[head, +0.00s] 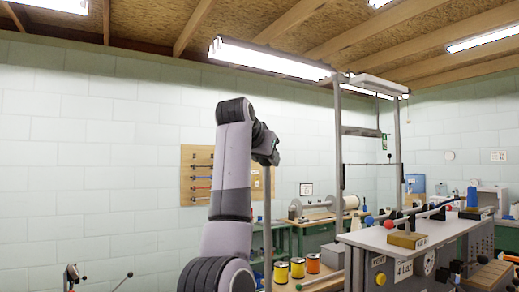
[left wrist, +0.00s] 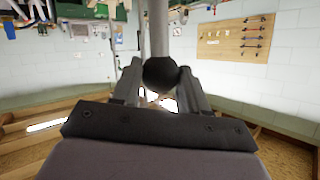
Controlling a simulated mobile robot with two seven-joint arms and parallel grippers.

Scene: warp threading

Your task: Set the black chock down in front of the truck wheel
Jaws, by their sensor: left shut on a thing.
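My left arm rises in the middle of the head view, and its wrist end bends over at the top right, with the left gripper (head: 266,150) small and partly hidden there. In the left wrist view my left gripper (left wrist: 160,88) is shut on a dark, rounded thing (left wrist: 160,73) between its two fingers. A grey upright bar (left wrist: 158,30) shows just beyond this thing; I cannot tell whether they are joined. I cannot make out a wedge-shaped chock or a truck wheel in either view. My right gripper is not in view.
A grey machine bench (head: 370,238) with a metal frame stands at the right. Coloured spools (head: 297,268) sit low beside my arm. A wooden tool board (head: 197,175) hangs on the pale block wall; it also shows in the left wrist view (left wrist: 236,37).

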